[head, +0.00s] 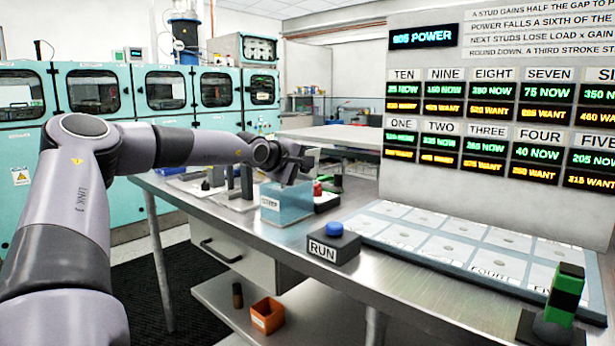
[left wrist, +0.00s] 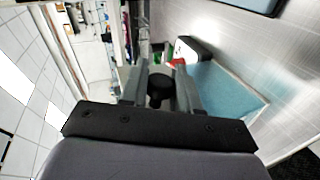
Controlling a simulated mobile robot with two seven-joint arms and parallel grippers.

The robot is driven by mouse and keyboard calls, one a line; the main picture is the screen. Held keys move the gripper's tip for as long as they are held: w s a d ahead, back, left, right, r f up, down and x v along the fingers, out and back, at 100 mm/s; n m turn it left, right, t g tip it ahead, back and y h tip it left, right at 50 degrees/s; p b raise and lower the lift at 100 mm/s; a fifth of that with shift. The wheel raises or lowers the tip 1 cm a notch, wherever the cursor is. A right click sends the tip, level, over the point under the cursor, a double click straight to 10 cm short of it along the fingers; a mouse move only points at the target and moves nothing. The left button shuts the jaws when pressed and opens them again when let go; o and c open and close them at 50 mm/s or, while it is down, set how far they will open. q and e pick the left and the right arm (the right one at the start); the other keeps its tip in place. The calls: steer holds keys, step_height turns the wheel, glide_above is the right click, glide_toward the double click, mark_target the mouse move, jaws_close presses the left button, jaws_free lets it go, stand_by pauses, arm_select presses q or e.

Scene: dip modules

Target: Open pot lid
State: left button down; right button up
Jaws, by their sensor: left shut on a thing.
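The pot (head: 289,207) is a light-blue, see-through box with a white label, standing on the metal bench. Its blue top or inside also shows in the left wrist view (left wrist: 226,92). My left gripper (head: 298,167) is just above the pot's back edge in the head view. In the left wrist view, its two grey fingers (left wrist: 161,75) are closed around a dark round knob (left wrist: 157,88). The knob looks like a lid handle, but the lid itself is hard to make out, and I cannot tell whether it is raised. My right gripper is not in view.
A RUN box with a blue button (head: 333,229) stands right of the pot. A display panel (head: 500,190) stands behind the tray.

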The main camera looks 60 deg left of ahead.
arm_select(q)
steer(key=shift+r, duration=0.2)
stand_by(0.3)
steer(key=c, duration=0.9)
jaws_free()
steer(key=shift+f, duration=0.1)
steer(key=shift+s, duration=0.1)
steer(key=b+v, duration=0.1)
steer(key=v, duration=0.6)
steer(key=shift+b, duration=0.35)
